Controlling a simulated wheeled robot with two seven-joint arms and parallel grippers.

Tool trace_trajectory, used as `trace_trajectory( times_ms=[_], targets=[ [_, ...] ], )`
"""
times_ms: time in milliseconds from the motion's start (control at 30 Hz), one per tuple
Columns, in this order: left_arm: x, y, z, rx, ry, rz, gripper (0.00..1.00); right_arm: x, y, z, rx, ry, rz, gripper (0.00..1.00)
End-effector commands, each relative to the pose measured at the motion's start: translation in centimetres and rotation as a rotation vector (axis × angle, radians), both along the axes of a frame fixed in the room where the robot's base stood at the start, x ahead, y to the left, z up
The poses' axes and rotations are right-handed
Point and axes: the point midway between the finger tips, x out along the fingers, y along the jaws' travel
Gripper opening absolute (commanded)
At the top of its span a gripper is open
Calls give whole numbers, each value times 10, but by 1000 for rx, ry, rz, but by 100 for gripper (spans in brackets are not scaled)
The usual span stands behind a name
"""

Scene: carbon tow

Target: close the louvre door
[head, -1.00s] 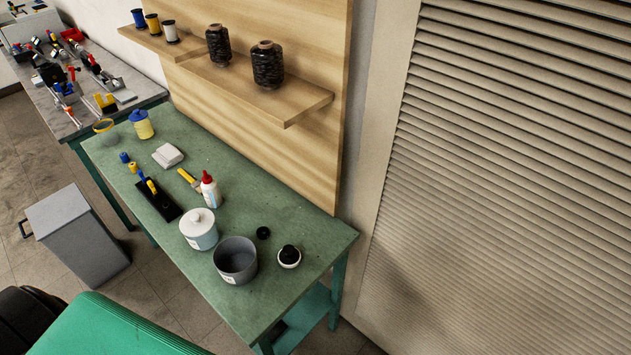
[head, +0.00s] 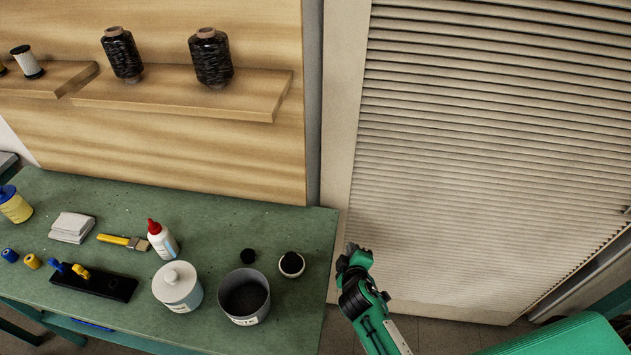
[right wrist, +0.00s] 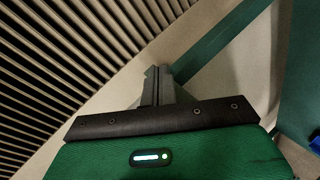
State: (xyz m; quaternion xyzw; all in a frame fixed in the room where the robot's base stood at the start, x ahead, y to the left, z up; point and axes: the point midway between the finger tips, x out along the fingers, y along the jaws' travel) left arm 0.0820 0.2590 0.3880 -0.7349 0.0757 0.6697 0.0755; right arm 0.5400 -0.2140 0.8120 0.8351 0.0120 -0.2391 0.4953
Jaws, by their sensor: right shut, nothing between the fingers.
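The louvre door (head: 480,150) is a tall beige panel with many horizontal slats. It fills the right half of the head view, and its lower right edge runs slantwise to the right border. A small dark part (head: 627,211), perhaps a handle, shows at that border. My right gripper (head: 350,252) is in front of the door's lower left part, near the bench corner. In the right wrist view its fingers (right wrist: 156,84) are together and empty, with slats (right wrist: 60,65) to the left. I cannot tell whether the gripper touches the door. My left gripper is out of view.
A green bench (head: 110,225) stands left of the door, holding a grey pot (head: 244,297), a white lidded tub (head: 177,287) and a glue bottle (head: 161,240). Above it, a wooden shelf (head: 180,95) carries black spools (head: 211,58). Floor shows below the door.

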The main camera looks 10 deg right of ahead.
Motion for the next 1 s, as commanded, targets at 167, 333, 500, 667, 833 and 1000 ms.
trace_trajectory(
  times_ms=[167,333,500,667,833,1000],
  targets=[
    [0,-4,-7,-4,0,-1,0,38,11,73,-196,-180,67,0],
    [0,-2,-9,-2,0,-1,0,67,38,103,-373,-284,178,0],
    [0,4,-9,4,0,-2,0,82,58,117,-484,-338,256,0],
    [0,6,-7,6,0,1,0,93,62,120,-507,-349,272,0],
    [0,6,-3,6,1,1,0,117,60,120,-505,-348,271,0],
    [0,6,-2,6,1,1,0,146,59,119,-504,-349,270,0]
  ],
)
